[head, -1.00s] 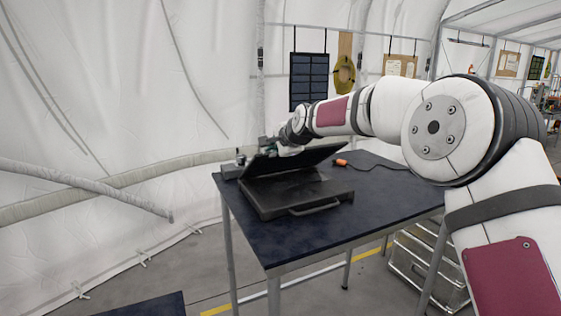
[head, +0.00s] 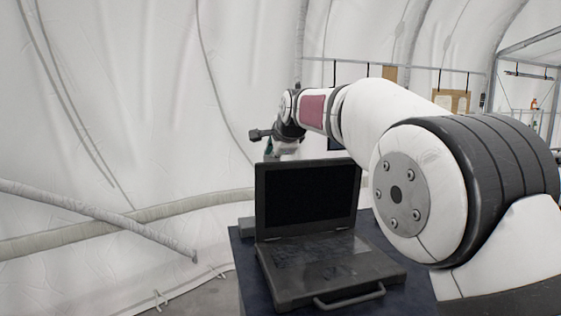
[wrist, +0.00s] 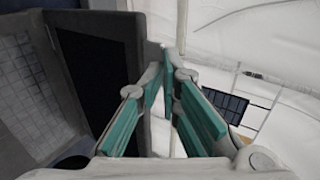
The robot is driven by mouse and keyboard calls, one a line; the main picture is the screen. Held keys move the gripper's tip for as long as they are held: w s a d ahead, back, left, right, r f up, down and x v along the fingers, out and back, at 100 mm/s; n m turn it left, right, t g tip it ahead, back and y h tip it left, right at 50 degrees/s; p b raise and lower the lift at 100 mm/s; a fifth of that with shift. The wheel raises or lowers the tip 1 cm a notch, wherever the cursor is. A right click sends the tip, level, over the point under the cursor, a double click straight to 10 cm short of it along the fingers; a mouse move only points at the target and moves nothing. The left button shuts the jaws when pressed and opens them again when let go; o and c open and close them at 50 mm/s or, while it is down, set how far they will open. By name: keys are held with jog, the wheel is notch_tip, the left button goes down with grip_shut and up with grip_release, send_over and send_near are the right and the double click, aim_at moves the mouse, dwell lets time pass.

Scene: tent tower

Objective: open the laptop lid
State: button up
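The black laptop (head: 325,262) sits on a dark table with its front handle toward me. Its lid (head: 305,195) stands about upright, with the dark screen facing me. My gripper (head: 268,148) is at the lid's top edge on the far side, partly hidden behind the lid and arm. In the wrist view my gripper (wrist: 167,88) has its green-padded fingers together, with nothing seen between them. The lid (wrist: 105,75) lies just left of the fingers; I cannot tell whether they touch. The keyboard base (wrist: 35,85) shows at the far left.
The dark table (head: 248,275) carries the laptop near its left edge. A white tent wall (head: 120,110) rises behind, with a pale tube (head: 130,220) along it. My arm covers the table's right side. A dark panel (wrist: 228,105) hangs beyond the gripper.

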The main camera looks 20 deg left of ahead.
jog(key=shift+o, duration=0.2)
jog(key=shift+s+d, duration=0.25)
jog(key=shift+s, duration=0.2)
jog(key=shift+w+f, duration=0.1)
jog(key=v, duration=1.1)
jog(key=shift+s+d+r, duration=0.15)
jog(key=shift+s+r, duration=0.1)
